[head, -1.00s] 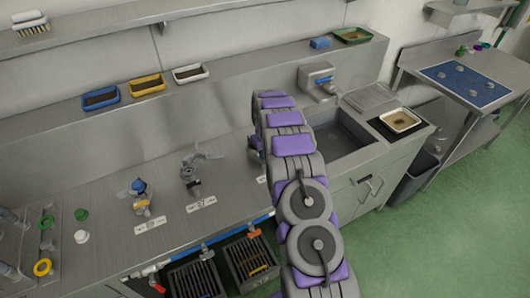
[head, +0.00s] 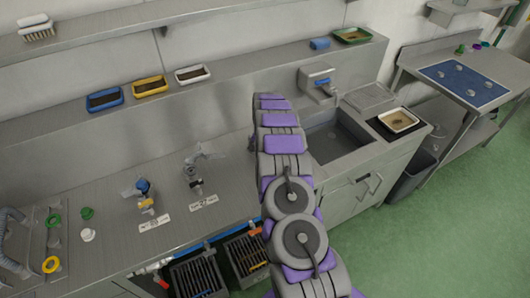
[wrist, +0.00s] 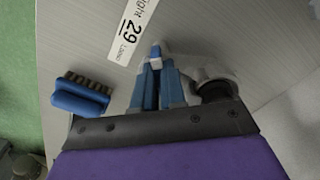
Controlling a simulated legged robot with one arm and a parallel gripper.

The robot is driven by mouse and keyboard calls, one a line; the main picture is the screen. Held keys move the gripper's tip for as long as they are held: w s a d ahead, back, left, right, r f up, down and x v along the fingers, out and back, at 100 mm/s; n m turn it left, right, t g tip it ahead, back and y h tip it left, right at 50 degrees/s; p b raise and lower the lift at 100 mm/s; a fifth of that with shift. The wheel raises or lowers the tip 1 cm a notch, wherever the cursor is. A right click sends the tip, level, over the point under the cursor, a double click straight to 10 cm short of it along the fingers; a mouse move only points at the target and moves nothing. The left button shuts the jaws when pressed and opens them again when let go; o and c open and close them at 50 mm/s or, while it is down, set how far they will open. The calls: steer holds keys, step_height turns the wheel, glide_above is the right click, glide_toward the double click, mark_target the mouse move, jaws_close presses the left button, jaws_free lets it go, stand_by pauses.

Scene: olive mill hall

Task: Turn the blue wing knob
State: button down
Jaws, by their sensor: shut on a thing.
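In the wrist view my gripper (wrist: 157,72) points down at the steel worktop, with its fingers shut on a narrow blue piece, the blue wing knob (wrist: 155,51). Only a little of the knob shows between the fingers, so its angle is hard to tell. A grey fitting with a dark round end (wrist: 213,88) is just right of the fingers. In the head view my own arm hides the gripper and the knob.
A blue brush (wrist: 82,95) lies left of the gripper, by a white label (wrist: 132,28) reading 29. In the head view, a blue-topped fitting (head: 143,187) and a grey one (head: 195,172) stand left of my arm. A sink (head: 335,142) is to the right.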

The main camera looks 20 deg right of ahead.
steer(key=m, duration=0.1)
steer(key=m+p, duration=0.1)
steer(key=m, duration=0.1)
steer(key=m+p, duration=0.1)
steer(key=shift+w+r+m, duration=0.25)
steer(key=shift+r+m, duration=0.05)
steer(key=shift+f+m+p, duration=0.1)
steer(key=shift+m+p, duration=0.6)
steer(key=shift+m, duration=1)
steer(key=c, duration=1.2)
jaws_free()
steer(key=shift+s+f, duration=0.15)
step_height(320, 180, up, 17)
